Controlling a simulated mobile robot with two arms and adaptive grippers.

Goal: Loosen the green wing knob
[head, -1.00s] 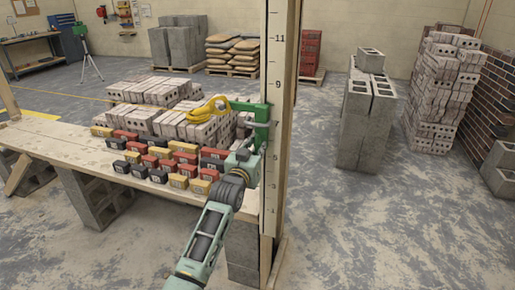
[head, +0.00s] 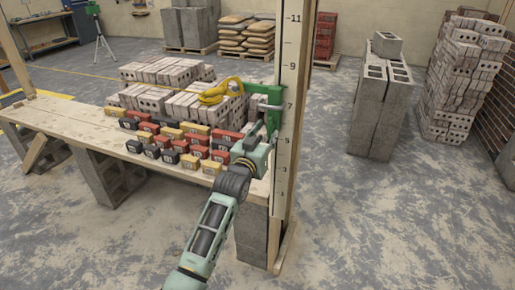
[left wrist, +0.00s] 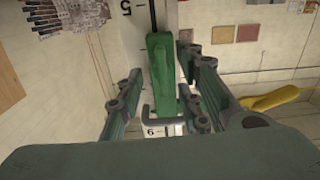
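A green clamp (head: 275,108) with a grey bar sits on the upright marked post (head: 288,70) at the right end of the plank table. The clamp's green body also shows in the left wrist view (left wrist: 162,62), against the scale, with a bent grey rod below it. I cannot clearly tell the wing knob apart from the green body. My left gripper (head: 264,142) is just below and in front of the clamp. In the left wrist view its fingers (left wrist: 160,95) stand apart, one on each side of the green part. Contact cannot be told. My right gripper is not in view.
Rows of small red, yellow and black blocks (head: 187,143) lie on the table (head: 70,112) left of my gripper. Grey brick stacks (head: 165,72) with a yellow coil (head: 220,91) stand behind. Tall concrete blocks (head: 380,110) stand right of the post; the floor between is clear.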

